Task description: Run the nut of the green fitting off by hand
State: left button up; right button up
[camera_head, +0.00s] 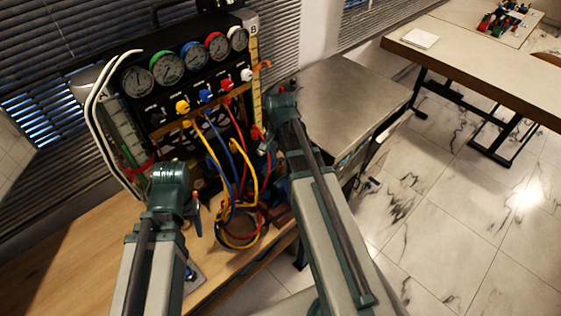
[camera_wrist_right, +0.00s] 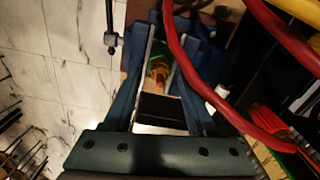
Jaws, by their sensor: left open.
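A small fitting (camera_wrist_right: 159,68) with green and brass colour shows between the blue fingers of my right gripper (camera_wrist_right: 162,45) in the right wrist view. The fingers stand on both sides of it; whether they touch it is unclear. In the head view the fitting cannot be made out behind my right arm and the hoses. My right gripper is mostly hidden there behind its own wrist, at the right side of the rig. My left gripper (camera_head: 194,208) is open, low in front of the rig's left side, partly hidden by its wrist.
The gauge rig (camera_head: 160,105) carries several dials and coloured knobs. Yellow, blue and red hoses (camera_head: 232,215) hang in loops between my arms; a red hose (camera_wrist_right: 200,75) passes close to my right gripper. The wooden bench (camera_head: 60,255) is bare at left. A metal-topped table (camera_head: 345,90) stands right.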

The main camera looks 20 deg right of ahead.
grip_shut()
dwell(0.3)
jog(key=n, duration=1)
jog(key=shift+n, duration=0.3)
jog(key=n, duration=1)
jog(key=shift+n, duration=0.5)
